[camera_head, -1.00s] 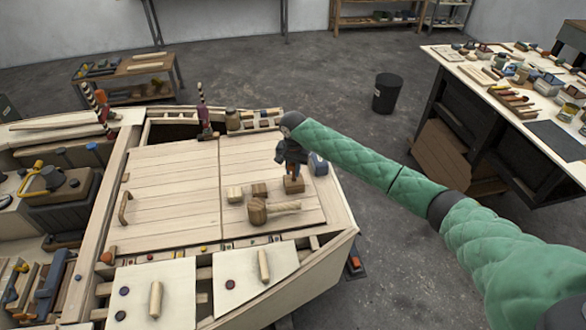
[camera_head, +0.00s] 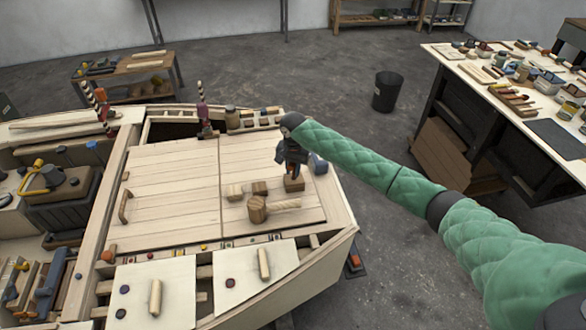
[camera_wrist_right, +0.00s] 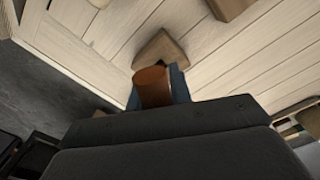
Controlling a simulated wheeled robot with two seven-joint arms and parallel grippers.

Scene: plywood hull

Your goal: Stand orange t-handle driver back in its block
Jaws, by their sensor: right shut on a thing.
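My right gripper (camera_head: 293,171) is over the right part of the plywood deck, pointing down. It is shut on the orange t-handle driver, whose orange handle (camera_wrist_right: 152,87) shows between the jaws in the right wrist view. The small wooden block (camera_head: 294,185) sits on the deck just under the gripper, and it also shows right beyond the handle in the right wrist view (camera_wrist_right: 160,47). The driver's lower end is hidden, so I cannot tell whether it is in the block's hole. My left gripper is not in view.
A wooden mallet (camera_head: 258,209) and two small wood pieces (camera_head: 234,191) lie left of the block. A blue object (camera_head: 319,164) stands close to the right of the gripper. The planked deck (camera_head: 170,180) further left is mostly clear.

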